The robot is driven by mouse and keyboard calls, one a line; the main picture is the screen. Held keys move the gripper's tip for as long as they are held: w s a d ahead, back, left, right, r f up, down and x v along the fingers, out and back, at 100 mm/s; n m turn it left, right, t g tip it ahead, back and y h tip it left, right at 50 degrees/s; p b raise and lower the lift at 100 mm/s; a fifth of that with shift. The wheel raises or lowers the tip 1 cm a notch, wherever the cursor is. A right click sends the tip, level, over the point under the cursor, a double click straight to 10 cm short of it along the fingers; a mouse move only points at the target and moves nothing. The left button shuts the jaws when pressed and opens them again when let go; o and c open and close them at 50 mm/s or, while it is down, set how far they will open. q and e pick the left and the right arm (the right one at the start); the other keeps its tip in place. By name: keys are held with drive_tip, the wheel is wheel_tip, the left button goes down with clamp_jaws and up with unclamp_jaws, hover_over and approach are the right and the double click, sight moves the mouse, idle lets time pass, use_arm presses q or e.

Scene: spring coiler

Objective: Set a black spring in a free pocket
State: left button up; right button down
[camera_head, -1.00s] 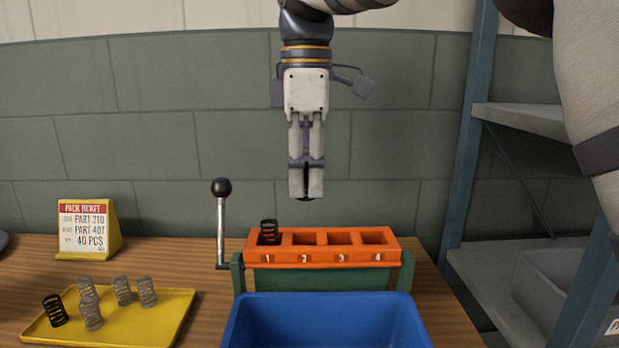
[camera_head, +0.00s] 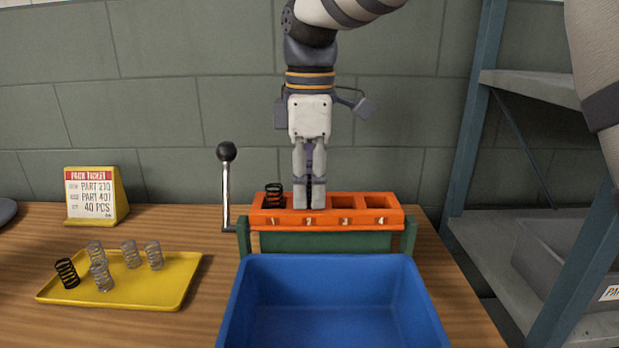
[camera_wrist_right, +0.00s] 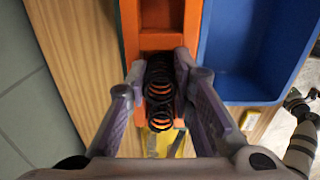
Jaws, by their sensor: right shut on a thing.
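My right gripper (camera_head: 309,206) points straight down at pocket 2 of the orange pocket block (camera_head: 388,222). It is shut on a black spring (camera_wrist_right: 158,72), which shows between its fingertips in the right wrist view; the fingers hide it in the head view. How deep the spring sits in the pocket I cannot tell. Another black spring (camera_head: 273,195) stands in pocket 1, and it also shows in the right wrist view (camera_wrist_right: 160,112). Pockets 3 (camera_head: 342,202) and 4 (camera_head: 378,201) are empty. My left gripper is not in view.
A yellow tray (camera_head: 170,290) at left holds one black spring (camera_head: 67,273) and several grey springs (camera_head: 130,254). An empty blue bin (camera_head: 330,300) stands in front of the block. A black-knobbed lever (camera_head: 226,152) rises at the block's left. A ticket stand (camera_head: 93,194) stands behind the tray.

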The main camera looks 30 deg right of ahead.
drive_tip(key=shift+f, duration=0.35)
drive_tip(key=c, duration=1.3)
unclamp_jaws()
drive_tip(key=shift+f, duration=0.1)
wheel_tip(320, 180, up, 12)
drive_tip(key=shift+f, duration=0.2)
wheel_tip(320, 180, up, 5)
drive_tip(key=shift+f+b, duration=0.1)
drive_tip(key=shift+b, duration=0.35)
drive_tip(key=shift+s, duration=0.1)
drive_tip(key=s+a, duration=0.2)
drive_tip(key=s, duration=0.2)
drive_tip(key=s+a, duration=0.2)
drive_tip(key=s, duration=0.3)
drive_tip(key=s+a+p, duration=0.1)
drive_tip(key=s+a, duration=0.2)
drive_tip(key=s, duration=0.2)
drive_tip(key=shift+s, duration=0.15)
